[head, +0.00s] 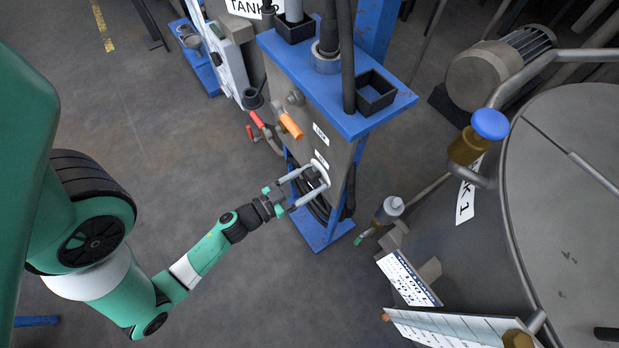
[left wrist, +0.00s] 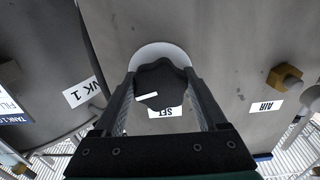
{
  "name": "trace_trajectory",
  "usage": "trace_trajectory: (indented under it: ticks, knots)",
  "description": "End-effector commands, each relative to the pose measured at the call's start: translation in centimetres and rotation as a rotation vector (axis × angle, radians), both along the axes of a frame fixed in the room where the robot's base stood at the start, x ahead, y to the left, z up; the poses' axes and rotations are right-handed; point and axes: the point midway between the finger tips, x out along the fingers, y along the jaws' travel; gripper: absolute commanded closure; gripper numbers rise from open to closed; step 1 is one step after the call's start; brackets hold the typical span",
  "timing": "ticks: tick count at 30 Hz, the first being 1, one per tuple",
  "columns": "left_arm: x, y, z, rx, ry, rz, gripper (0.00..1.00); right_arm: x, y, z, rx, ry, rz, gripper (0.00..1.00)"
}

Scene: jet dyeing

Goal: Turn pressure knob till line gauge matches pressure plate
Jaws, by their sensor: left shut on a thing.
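My left gripper (head: 302,188) reaches the side of the grey cabinet (head: 338,150) under the blue shelf. In the left wrist view the black lobed knob (left wrist: 160,80) sits between the two fingers, which are shut on it. The knob has a small white mark on its lower left and a white disc (left wrist: 160,51) behind it. A label reading SET (left wrist: 165,113), upside down in that view, is partly covered by the knob. I cannot make out a line gauge or its reading in either view. My right gripper is not in view.
An orange-handled lever (head: 290,125) and a red-handled one (head: 257,118) stick out beside the cabinet. An AIR label (left wrist: 266,106) lies right of the knob in the wrist view. Printed white plates (head: 408,280) stand by the large tank (head: 565,190). Grey floor is open on the left.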

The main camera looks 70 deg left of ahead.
Motion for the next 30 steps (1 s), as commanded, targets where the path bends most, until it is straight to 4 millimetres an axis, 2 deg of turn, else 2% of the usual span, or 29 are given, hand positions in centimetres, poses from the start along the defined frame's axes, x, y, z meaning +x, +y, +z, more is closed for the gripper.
trace_trajectory:
  ticks: [12,30]
  knots:
    - [-0.1,0.2,0.1,0.35,0.119,0.001,0.81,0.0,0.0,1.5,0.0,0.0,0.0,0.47]
    - [-0.1,0.4,0.1,0.892,0.3,0.001,0.81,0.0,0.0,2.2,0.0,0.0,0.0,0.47]
